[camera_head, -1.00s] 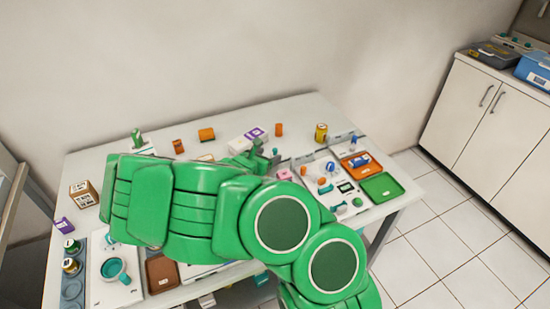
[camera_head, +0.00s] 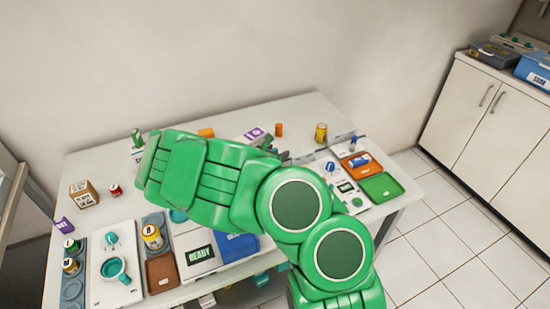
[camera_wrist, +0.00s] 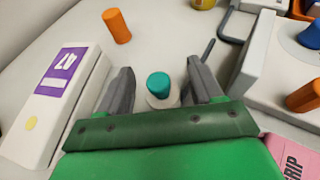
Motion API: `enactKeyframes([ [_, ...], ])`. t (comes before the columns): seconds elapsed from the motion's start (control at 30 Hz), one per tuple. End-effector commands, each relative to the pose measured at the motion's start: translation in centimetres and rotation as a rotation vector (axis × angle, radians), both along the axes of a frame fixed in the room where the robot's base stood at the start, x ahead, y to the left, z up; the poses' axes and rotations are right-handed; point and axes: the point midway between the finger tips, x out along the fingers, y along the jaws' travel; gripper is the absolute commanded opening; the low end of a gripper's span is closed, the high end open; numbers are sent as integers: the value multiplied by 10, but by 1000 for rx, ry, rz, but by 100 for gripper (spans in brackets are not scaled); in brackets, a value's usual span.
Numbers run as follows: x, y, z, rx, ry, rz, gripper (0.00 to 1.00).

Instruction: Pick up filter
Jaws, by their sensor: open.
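The cylinder stands upright on the table between the fingers, with a gap on both sides. No label names it, so I cannot tell for certain that it is the filter. In the head view my gripper (camera_head: 272,148) is over the back middle of the table, and my green arm hides the cylinder.
A white box with a purple label (camera_wrist: 65,85) stands close left of my gripper. An orange cylinder (camera_wrist: 117,25) stands beyond it. A pale raised holder (camera_wrist: 270,65) and a pink box (camera_wrist: 288,155) are at right. Bare table (camera_head: 330,112) lies behind.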

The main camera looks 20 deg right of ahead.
Motion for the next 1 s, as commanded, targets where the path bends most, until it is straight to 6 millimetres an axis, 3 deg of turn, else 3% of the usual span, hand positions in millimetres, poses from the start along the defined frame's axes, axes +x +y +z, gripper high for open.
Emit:
enactKeyframes([
  [0.43, 4, -7, -4, 0, 0, 0, 64],
  [0.77, 4, -7, -4, 0, 0, -1, 14],
  [1.0, 4, -7, -3, 0, 0, -1, 11],
])
